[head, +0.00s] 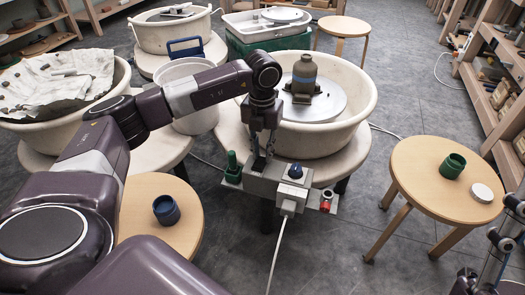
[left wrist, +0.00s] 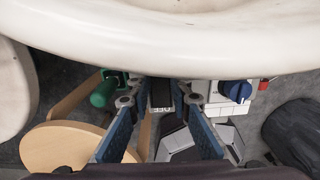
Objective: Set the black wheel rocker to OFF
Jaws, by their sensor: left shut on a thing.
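The black wheel rocker (head: 258,166) sits on a grey control box (head: 268,186) at the front of the wheel with a cream basin. My left gripper (head: 261,146) points down at it from above, its fingertips at the rocker. In the left wrist view the dark rocker (left wrist: 161,95) lies between the two blue-padded fingers of my left gripper (left wrist: 159,102), which is shut on it. Which way the rocker is tipped cannot be told. My right gripper (head: 493,262) shows only partly at the lower right edge, away from the box.
Beside the rocker are a blue knob (head: 295,171), a green handle (head: 232,165) and a red part (head: 326,196). A white cable (head: 275,250) hangs from the box. The basin rim (left wrist: 230,55) is close by. Stools stand left and right; grey floor is open between.

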